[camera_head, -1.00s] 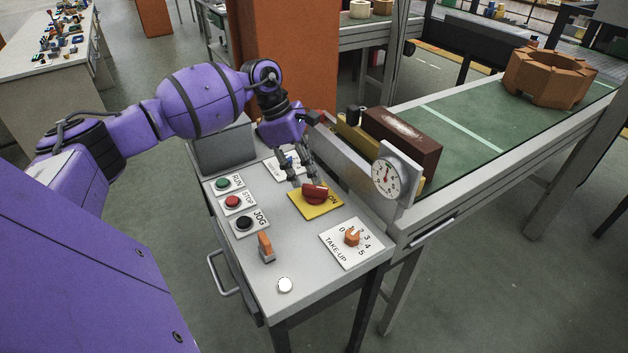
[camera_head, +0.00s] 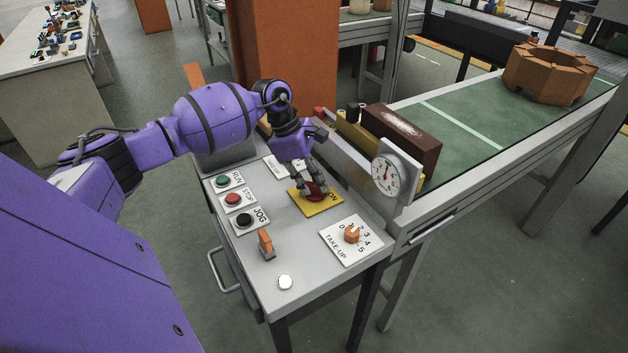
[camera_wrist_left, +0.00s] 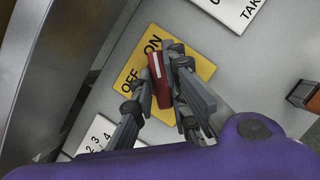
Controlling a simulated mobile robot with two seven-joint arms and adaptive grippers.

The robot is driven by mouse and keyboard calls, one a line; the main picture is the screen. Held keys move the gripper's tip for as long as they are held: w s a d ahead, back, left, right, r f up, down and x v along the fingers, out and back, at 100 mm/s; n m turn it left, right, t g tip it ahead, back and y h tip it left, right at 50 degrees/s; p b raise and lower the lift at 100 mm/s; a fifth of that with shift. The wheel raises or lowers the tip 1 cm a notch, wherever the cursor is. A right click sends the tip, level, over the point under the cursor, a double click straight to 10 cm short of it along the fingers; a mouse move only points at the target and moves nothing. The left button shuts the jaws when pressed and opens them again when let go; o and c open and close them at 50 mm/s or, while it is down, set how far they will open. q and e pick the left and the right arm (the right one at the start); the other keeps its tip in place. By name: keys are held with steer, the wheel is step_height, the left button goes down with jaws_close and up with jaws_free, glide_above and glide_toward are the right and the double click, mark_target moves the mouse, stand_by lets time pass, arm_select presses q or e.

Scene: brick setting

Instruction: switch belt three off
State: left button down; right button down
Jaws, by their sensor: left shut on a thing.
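The red rotary switch knob (camera_head: 317,189) stands on a yellow plate (camera_head: 322,208) on the grey control panel. In the left wrist view the knob (camera_wrist_left: 160,78) shows a white line on its top, and the plate (camera_wrist_left: 199,66) reads ON and OFF. The white line points toward the side between the two words, nearer ON. My left gripper (camera_head: 312,188) is down at the knob with its fingers (camera_wrist_left: 158,92) on either side, shut on it. The fingers partly hide the knob in the head view. My right gripper is in neither view.
Beside the plate are the RUN button (camera_head: 222,180), STOP button (camera_head: 233,198) and JOG button (camera_head: 244,217). An orange lever (camera_head: 265,243) and the TAKE-UP dial (camera_head: 352,234) stand nearer. A round gauge (camera_head: 386,174) and the green belt (camera_head: 462,125) lie to the right.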

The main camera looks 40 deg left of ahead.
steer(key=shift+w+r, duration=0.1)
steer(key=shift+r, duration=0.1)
arm_select(q)
steer(key=shift+r+n+t+p, duration=0.1)
steer(key=shift+n+t+p, duration=0.35)
steer(key=shift+n, duration=0.65)
steer(key=n+t+y+p, duration=0.1)
steer(key=n, duration=0.2)
steer(key=shift+r+n, duration=0.1)
steer(key=shift+n, duration=0.2)
steer(key=n+y+p, duration=0.1)
steer(key=n, duration=0.1)
steer(key=n+y+p, duration=0.1)
steer(key=n, duration=0.1)
steer(key=shift+d+n+t, duration=0.1)
steer(key=shift+n+t, duration=0.2)
steer(key=shift+t, duration=0.05)
steer(key=n+y+p, duration=0.1)
steer(key=n, duration=0.3)
steer(key=shift+y+p, duration=0.4)
steer(key=shift+n+y+p, duration=0.4)
steer(key=shift+n+y, duration=0.2)
steer(key=shift+n, duration=1.1)
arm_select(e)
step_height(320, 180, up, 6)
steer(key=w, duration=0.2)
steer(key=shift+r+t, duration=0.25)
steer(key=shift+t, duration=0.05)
arm_select(q)
steer(key=shift+f, duration=0.2)
